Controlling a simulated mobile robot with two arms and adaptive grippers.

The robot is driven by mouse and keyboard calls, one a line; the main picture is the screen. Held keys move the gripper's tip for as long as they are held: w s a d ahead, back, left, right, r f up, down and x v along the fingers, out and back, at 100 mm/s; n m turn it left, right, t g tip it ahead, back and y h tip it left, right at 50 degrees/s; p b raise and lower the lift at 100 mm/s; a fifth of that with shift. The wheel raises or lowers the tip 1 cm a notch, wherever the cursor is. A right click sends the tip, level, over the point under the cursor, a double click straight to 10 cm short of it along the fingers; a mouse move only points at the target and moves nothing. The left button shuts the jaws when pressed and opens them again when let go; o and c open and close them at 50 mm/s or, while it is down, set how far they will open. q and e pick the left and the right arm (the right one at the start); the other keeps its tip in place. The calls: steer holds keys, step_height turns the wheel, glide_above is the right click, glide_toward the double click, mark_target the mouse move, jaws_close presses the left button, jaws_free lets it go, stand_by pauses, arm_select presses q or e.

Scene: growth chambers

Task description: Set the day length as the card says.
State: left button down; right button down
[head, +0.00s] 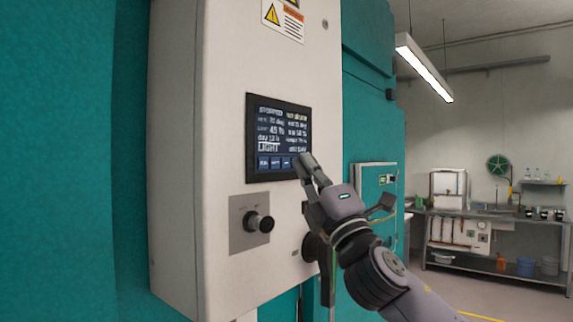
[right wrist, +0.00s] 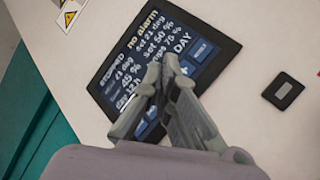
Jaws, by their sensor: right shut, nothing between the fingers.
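The control screen (head: 278,138) is a dark panel on the white cabinet front, with light text and a row of blue buttons along its bottom. A line reads about "day 12 h", with "LIGHT" larger below. In the right wrist view the screen (right wrist: 205,27) is tilted and shows "STOPPED", "no alarm" and "DAY". My right gripper (head: 303,160) is shut and empty, its tips at the screen's lower right; I cannot tell if they touch. In the wrist view its fingers (right wrist: 161,68) cover part of the lower screen. I cannot make out a card. My left gripper is not in view.
A black knob (head: 258,223) on a grey plate sits below the screen. Warning labels (head: 283,17) are above it. A dark square fitting (right wrist: 283,91) shows beside the screen in the wrist view. A metal bench (head: 497,219) stands at the far right.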

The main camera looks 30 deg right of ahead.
steer(key=s, duration=0.1)
steer(key=s+d+b, duration=0.1)
steer(key=s, duration=0.1)
steer(key=s+d, duration=0.1)
steer(key=shift+s+b, duration=0.25)
steer(key=shift+b, duration=0.05)
stand_by(0.8)
